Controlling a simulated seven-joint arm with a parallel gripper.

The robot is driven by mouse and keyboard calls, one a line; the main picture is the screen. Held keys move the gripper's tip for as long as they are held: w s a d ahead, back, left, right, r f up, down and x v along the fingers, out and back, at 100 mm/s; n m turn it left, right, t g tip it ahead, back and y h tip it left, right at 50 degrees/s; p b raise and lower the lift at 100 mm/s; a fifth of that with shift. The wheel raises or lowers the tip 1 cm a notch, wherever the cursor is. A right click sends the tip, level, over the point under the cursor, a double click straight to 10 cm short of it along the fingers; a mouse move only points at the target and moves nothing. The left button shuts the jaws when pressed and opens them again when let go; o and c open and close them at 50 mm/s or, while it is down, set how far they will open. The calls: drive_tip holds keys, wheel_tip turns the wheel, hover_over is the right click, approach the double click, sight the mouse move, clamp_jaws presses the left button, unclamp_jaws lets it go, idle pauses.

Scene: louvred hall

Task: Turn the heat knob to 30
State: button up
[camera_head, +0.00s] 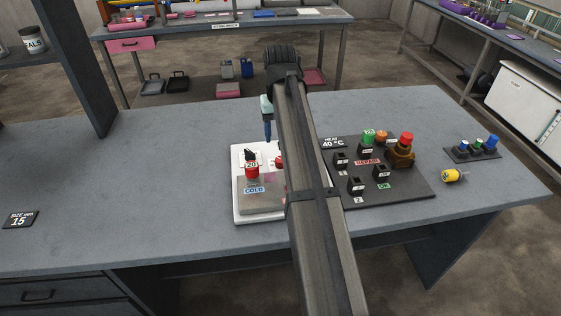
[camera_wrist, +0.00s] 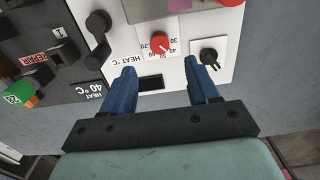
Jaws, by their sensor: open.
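The red heat knob (camera_wrist: 160,42) sits on a white panel (camera_wrist: 190,28) beside printed scale numbers and a HEAT °C label. In the head view only a red edge of it (camera_head: 279,160) shows beside my arm. Where its pointer stands is too small to tell. My gripper (camera_wrist: 160,67) is open and empty, its two blue fingers apart and short of the knob in the wrist picture. In the head view one blue finger (camera_head: 268,131) shows above the panel's back edge. A sign (camera_head: 333,142) reads HEAT 40 °C.
A black knob (camera_wrist: 209,56) stands right of the red one in the wrist view. A grey COLD block (camera_head: 262,202) with a red piece is on the panel. A dark board (camera_head: 405,190) with switches and a red button lies right of my arm. The table's left is mostly clear.

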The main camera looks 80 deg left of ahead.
sight(280, 159)
drive_tip(key=shift+f, duration=4.55)
drive_tip(key=shift+f, duration=0.1)
drive_tip(key=shift+f, duration=0.25)
drive_tip(key=shift+w, duration=0.1)
clamp_jaws()
